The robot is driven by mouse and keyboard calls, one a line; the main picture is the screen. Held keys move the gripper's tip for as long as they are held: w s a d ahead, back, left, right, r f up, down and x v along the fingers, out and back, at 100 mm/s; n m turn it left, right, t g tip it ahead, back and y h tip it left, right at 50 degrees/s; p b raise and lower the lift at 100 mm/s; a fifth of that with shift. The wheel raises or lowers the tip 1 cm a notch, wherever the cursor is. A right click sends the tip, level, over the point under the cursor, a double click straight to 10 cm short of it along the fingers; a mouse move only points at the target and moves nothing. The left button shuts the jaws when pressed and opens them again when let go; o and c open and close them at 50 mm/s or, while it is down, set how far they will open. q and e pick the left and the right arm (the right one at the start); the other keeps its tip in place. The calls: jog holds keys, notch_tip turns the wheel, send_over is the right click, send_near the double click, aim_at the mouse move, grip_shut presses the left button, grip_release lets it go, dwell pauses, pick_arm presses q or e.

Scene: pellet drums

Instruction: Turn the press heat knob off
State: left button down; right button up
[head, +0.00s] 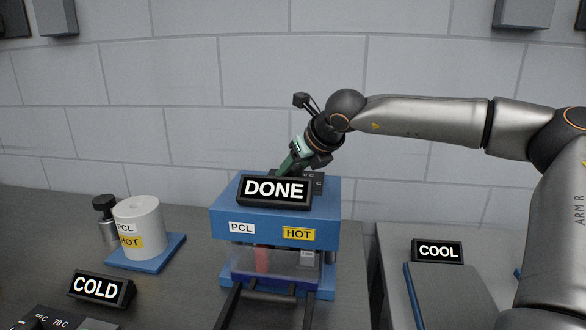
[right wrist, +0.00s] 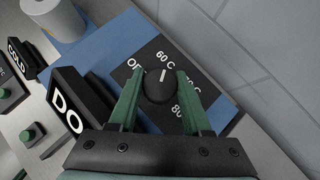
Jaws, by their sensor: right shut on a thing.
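The blue press (head: 225,217) stands in the middle of the counter, with PCL and HOT labels on its front and a lit DONE sign (head: 274,191) on top. Its black heat knob (right wrist: 159,88) sits on a black dial plate behind the sign. The knob's white mark points up in the right wrist view, close to the 60 C label; OFF is to its left. My right gripper (right wrist: 158,95) has its green fingers closed on either side of the knob. In the head view, the right gripper (head: 290,165) reaches down behind the sign, which hides the knob.
A white drum (head: 139,222) marked PCL and HOT stands on a blue base at left, next to a dark-capped bottle (head: 106,215). A COLD sign (head: 98,288) is in front of it. A COOL sign (head: 437,251) stands at right, past a gap between counters.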

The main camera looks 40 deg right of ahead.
grip_shut()
